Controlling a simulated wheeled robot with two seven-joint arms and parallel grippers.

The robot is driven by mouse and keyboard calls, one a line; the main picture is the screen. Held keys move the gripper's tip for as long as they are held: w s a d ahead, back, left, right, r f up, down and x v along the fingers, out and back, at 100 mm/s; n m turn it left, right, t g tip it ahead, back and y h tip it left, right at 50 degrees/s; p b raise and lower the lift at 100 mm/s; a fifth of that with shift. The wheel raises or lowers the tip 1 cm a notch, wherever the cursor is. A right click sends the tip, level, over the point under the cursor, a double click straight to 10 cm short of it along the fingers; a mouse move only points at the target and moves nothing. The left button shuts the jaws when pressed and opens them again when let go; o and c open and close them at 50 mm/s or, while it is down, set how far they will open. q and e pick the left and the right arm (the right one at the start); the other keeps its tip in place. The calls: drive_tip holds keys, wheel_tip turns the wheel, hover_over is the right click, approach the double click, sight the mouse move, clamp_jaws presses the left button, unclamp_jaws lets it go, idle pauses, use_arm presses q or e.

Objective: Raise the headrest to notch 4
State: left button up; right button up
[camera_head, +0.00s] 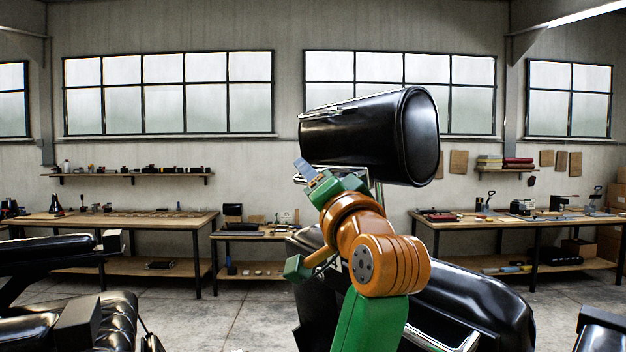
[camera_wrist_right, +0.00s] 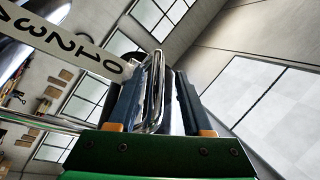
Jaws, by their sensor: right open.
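The black cylindrical headrest (camera_head: 365,135) sits above the black chair back (camera_head: 470,300), with a chrome post (camera_head: 377,190) below it. My right gripper (camera_head: 304,167) is under the headrest's left end. In the wrist view its two blue fingers (camera_wrist_right: 155,95) stand apart, with a chrome loop (camera_wrist_right: 153,85) between them; whether either finger touches it I cannot tell. A pale scale strip (camera_wrist_right: 70,45) shows 0, 1, 2, 3 at the upper left of the wrist view. I cannot make out which notch is set. My left gripper is not in view.
Another black chair (camera_head: 90,310) stands at the left. Workbenches with tools stand along the back wall, one at the left (camera_head: 110,220) and one at the right (camera_head: 510,222). The air left of my gripper looks clear.

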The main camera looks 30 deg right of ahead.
drive_tip(key=b+v, duration=0.4)
drive_tip(key=v, duration=0.3)
drive_tip(key=shift+b, duration=0.35)
